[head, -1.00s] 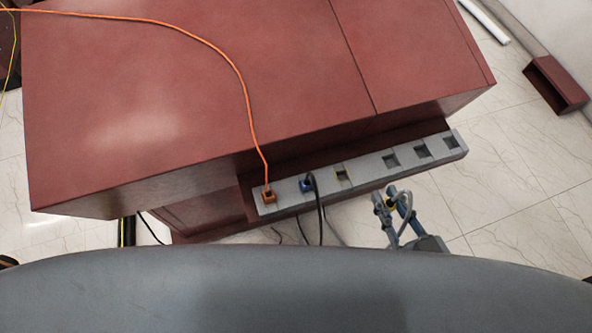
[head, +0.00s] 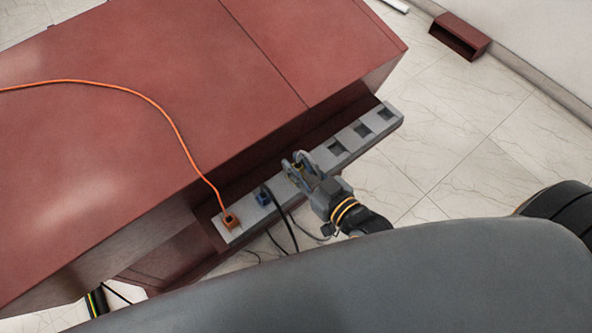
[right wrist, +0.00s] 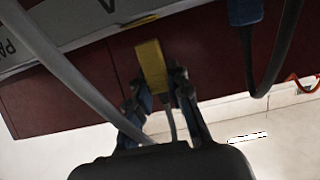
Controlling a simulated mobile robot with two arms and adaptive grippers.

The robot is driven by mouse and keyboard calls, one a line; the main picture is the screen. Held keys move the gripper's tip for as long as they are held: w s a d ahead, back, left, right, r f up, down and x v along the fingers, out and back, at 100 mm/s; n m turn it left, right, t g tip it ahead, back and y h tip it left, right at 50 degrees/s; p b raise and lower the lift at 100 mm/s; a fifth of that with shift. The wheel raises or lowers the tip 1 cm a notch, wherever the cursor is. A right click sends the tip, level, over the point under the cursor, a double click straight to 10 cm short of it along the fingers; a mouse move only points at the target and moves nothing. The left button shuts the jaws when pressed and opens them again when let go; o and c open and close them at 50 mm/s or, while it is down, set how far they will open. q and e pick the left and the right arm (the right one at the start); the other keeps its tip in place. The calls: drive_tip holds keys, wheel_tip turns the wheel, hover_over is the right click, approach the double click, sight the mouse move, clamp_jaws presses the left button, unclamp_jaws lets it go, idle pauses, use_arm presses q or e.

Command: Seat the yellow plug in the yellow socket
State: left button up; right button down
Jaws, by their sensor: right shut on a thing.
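My right gripper (head: 297,163) is over the grey socket strip (head: 238,231) in the head view and covers most of the yellow socket there. In the right wrist view the right gripper (right wrist: 158,92) is shut on the yellow plug (right wrist: 152,64), whose grey cable runs back between the fingers. The plug stands out past the fingertips, and a small gap shows between it and the strip's edge. A thin yellow edge (right wrist: 141,20) shows on the strip above the plug. The left gripper is in neither view.
An orange plug (head: 230,221) and a blue plug (head: 263,197) sit in the strip left of the gripper. Dark cables hang below the strip. The red cabinet (head: 200,110) stands behind.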

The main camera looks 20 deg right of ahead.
drive_tip(key=shift+w+a+f, duration=0.1)
drive_tip(key=shift+w+f, duration=0.15)
drive_tip(key=shift+f, duration=0.05)
wheel_tip(320, 180, down, 3)
drive_tip(key=shift+r+b, duration=0.2)
drive_tip(key=shift+b, duration=0.1)
drive_tip(key=shift+f, duration=0.25)
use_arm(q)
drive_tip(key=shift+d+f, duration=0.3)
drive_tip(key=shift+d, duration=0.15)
use_arm(e)
drive_tip(key=shift+f, duration=0.1)
drive_tip(key=c, duration=1.3)
unclamp_jaws()
drive_tip(key=shift+o, duration=0.2)
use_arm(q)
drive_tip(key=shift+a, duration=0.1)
